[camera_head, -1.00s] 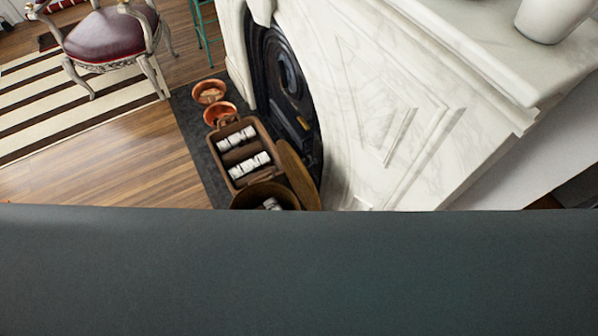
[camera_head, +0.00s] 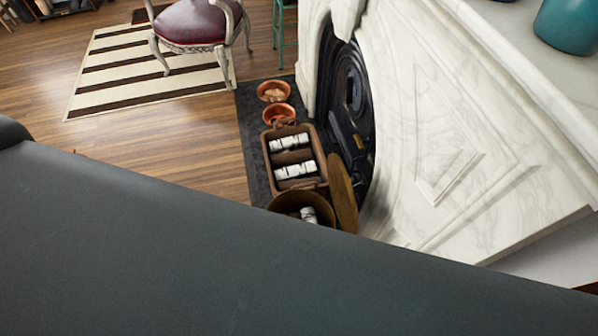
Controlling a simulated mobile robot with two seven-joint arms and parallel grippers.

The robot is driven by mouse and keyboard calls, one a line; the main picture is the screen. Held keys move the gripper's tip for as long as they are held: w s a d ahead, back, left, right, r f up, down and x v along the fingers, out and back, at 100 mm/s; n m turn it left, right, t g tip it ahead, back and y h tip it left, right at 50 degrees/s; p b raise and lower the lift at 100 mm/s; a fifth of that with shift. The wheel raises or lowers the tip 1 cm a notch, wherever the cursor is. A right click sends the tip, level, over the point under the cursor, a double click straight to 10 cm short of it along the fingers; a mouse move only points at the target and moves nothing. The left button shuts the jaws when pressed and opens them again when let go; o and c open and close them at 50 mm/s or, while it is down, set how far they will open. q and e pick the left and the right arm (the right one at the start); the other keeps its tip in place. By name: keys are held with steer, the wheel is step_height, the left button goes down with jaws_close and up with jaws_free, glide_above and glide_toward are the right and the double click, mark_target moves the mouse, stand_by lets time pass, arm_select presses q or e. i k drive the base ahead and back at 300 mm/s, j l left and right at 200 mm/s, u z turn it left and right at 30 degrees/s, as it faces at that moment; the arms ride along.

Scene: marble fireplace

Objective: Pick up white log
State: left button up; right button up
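Two white logs lie in a brown rectangular basket (camera_head: 303,186) on the dark hearth. The farther white log (camera_head: 289,142) and the nearer white log (camera_head: 295,170) lie roughly parallel, side by side and apart. Another white piece (camera_head: 309,215) shows inside a round brown container (camera_head: 283,201) in front of the basket; its lower part is hidden by the dark surface in the foreground. Neither of my grippers shows in the head view.
A large dark grey-green surface (camera_head: 180,250), perhaps a sofa back, fills the foreground. Two copper bowls (camera_head: 273,91) stand behind the basket. A round lid (camera_head: 343,192) leans beside it. The marble fireplace (camera_head: 440,130) is at right. Wooden floor (camera_head: 190,145) is clear at left.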

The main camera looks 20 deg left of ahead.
mark_target(285, 174)
steer(key=k, duration=0.4)
steer(key=k+z, duration=0.2)
steer(key=z, duration=2.8)
steer(key=k+j, duration=1.6)
steer(key=i+j+z, duration=0.05)
steer(key=j, duration=0.05)
